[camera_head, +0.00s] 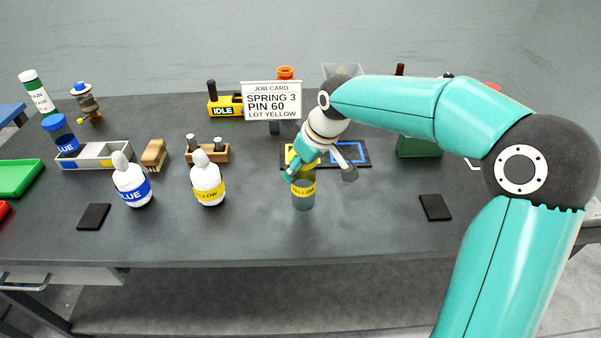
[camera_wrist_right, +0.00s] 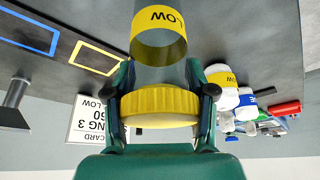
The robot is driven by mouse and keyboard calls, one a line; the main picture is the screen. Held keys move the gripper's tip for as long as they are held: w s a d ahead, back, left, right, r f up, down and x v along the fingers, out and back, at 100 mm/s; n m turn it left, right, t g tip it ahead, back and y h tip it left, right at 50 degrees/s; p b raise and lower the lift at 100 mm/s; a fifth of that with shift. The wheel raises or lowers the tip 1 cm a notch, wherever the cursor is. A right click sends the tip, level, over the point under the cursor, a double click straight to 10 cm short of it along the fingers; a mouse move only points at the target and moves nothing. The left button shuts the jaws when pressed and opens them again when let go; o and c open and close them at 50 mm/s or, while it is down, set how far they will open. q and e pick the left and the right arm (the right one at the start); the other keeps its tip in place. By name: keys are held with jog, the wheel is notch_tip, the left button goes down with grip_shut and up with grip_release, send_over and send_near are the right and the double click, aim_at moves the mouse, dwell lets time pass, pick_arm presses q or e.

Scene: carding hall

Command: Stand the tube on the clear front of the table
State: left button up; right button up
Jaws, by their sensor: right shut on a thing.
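The tube (camera_head: 303,199) is clear, with a yellow label reading YELLOW and a yellow cap. It is upright over the front middle of the table (camera_head: 360,225); I cannot tell whether its base touches. My right gripper (camera_head: 303,171) is shut on the tube from above. In the right wrist view the fingers (camera_wrist_right: 160,98) grip either side of the ribbed yellow cap (camera_wrist_right: 160,106), and the tube (camera_wrist_right: 160,60) extends beyond it. The tube's bottom end is cut off there. My left gripper is not in view.
A YELLOW bottle (camera_head: 207,187) and a BLUE bottle (camera_head: 132,190) stand to the left. Dark pads lie at the left (camera_head: 93,217) and right (camera_head: 435,207). The job card (camera_head: 271,103) and a dark mat with coloured frames (camera_head: 362,162) are behind. The front strip is clear.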

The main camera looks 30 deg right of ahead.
jog(key=shift+f, duration=0.95)
jog(key=o, duration=1.5)
jog(key=shift+o, duration=0.2)
jog(key=shift+r, duration=0.15)
jog(key=v, duration=1.1)
jog(key=shift+s+r, duration=0.2)
jog(key=shift+r, duration=0.15)
